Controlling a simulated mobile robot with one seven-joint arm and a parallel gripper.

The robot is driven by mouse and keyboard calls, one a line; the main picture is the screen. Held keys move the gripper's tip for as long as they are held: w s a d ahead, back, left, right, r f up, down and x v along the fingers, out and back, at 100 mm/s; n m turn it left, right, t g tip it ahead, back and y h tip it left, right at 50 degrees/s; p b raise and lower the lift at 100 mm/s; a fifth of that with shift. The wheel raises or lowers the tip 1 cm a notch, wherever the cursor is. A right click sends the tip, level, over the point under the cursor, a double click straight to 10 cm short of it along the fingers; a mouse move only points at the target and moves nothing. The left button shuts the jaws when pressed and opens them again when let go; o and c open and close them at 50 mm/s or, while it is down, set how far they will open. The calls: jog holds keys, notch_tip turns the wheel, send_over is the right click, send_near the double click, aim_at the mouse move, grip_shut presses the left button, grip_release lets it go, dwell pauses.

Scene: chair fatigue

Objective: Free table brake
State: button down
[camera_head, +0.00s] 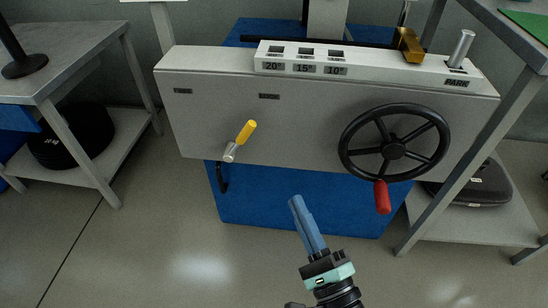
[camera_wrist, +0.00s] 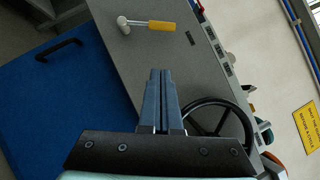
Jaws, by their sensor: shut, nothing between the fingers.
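In the head view a grey machine panel (camera_head: 300,125) stands in front of me. A lever with a yellow handle (camera_head: 245,132) and a metal hub sits on its left half, the handle tilted up to the right. The lever also shows in the wrist view (camera_wrist: 150,25). A black handwheel (camera_head: 394,142) with a red grip (camera_head: 382,197) is on the right half. My gripper (camera_head: 298,204) is shut and empty, in front of and below the panel, between lever and wheel, apart from both.
A white top strip (camera_head: 358,65) carries slots marked 20, 15 and 10 degrees, a brass block (camera_head: 408,45) and a metal pin (camera_head: 460,49) by PARK. A black hooked handle (camera_head: 223,178) hangs below the panel. Benches stand left (camera_head: 75,60) and right (camera_head: 500,105).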

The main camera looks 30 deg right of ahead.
jog(key=b, duration=0.1)
send_near(247, 138)
jog(key=w+d, duration=0.4)
jog(key=shift+w+a+r, duration=0.3)
jog(key=shift+w+a, duration=0.2)
jog(key=shift+w, duration=0.15)
jog(key=shift+w+a+r, duration=0.35)
jog(key=shift+w+a, duration=0.2)
jog(key=shift+w, duration=0.15)
jog(key=shift+r, duration=0.1)
jog(key=shift+w+a+r+n+p, duration=0.1)
jog(key=shift+a+r+n+p, duration=0.1)
jog(key=shift+n+p, duration=0.5)
jog(key=shift+r+g+p, duration=0.15)
jog(key=shift+g+p, duration=0.15)
jog(key=shift+p, duration=0.25)
jog(key=r+n+p, duration=0.1)
jog(key=p, duration=0.2)
jog(key=w+a+r+n+g+y+p, duration=0.1)
jog(key=p, duration=0.2)
jog(key=shift+a+r, duration=0.15)
jog(key=shift+a, duration=0.1)
jog(key=w+a+n+g+p, duration=0.3)
jog(key=a+n+g+p, duration=0.1)
jog(key=p, duration=1.1)
jog(key=shift+w+a+r+n, duration=0.25)
jog(key=shift+a+n, duration=0.35)
jog(key=shift+n, duration=0.5)
